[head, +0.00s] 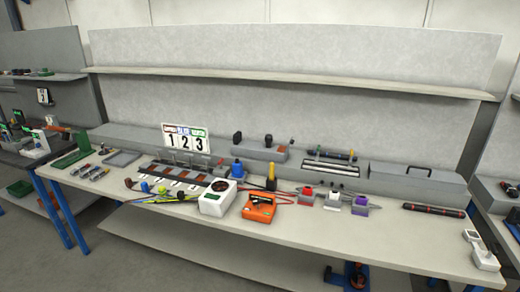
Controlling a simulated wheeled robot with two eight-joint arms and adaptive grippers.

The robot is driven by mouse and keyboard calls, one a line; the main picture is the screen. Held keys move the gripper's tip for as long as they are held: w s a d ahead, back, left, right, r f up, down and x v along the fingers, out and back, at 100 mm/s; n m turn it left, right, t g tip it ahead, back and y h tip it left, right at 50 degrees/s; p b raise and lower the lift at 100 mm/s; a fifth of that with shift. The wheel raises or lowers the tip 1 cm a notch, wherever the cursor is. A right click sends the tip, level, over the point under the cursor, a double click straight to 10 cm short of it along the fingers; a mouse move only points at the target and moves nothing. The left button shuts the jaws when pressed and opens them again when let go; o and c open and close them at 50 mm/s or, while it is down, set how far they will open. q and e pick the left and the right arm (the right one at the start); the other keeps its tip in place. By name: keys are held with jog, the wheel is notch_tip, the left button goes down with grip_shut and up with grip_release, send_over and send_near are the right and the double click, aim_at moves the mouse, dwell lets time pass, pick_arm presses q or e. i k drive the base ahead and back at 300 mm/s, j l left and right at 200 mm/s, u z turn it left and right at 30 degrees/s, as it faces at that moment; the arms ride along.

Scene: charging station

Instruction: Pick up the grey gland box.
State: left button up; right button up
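A small pale grey box (333,201) with a dark top piece stands on the workbench (340,235), right of centre. It looks like the grey gland box, but it is too small to be certain. It stands between a similar box with a red top (306,197) and one with a purple top (360,205). Thin grey cables show near these boxes. Neither of my grippers shows in the head view.
An orange device (259,207) and a white box with a round dial (217,198) stand left of the small boxes. A long grey case (415,184) and a dark red-black rod (433,210) are to the right. The front bench strip is clear.

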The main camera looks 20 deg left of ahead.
aim_at(274, 153)
jog(key=i+j, duration=0.7)
jog(key=i, duration=0.25)
